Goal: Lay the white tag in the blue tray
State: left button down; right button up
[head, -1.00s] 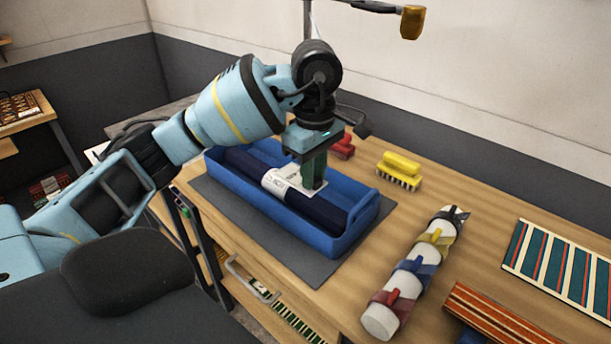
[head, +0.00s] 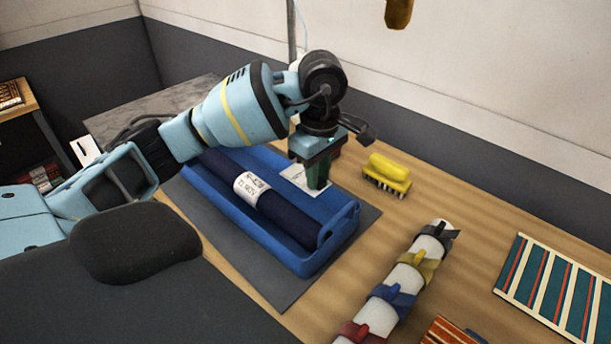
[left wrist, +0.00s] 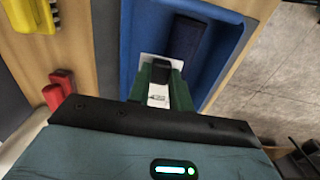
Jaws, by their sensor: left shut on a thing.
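The blue tray (head: 345,222) sits on a dark grey mat on the bench; it also shows in the left wrist view (left wrist: 143,25). A dark navy roll (head: 285,215) with a printed white band lies lengthwise in it. My left gripper (head: 318,187) points down at the tray's far side, behind the roll. It is shut on the white tag (head: 298,177), which sticks out to the left of the fingers. In the left wrist view the printed tag (left wrist: 158,92) shows between the fingers, over the tray beside the roll's end. Whether it touches the tray floor is unclear.
A yellow brush (head: 388,173) stands right of the tray, and a red one (left wrist: 60,88) shows in the left wrist view. A white roll with coloured clamps (head: 405,275) and a striped mat (head: 560,285) lie further right. Bare bench lies between.

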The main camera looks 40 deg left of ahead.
aim_at(318, 192)
pick_arm(q)
jog(key=shift+f, duration=2.65)
jog(key=shift+f, duration=0.65)
jog(key=c, duration=1.3)
grip_release()
notch_tip(318, 192, up, 13)
jog(key=shift+r+p, duration=0.2)
jog(key=shift+p, duration=0.15)
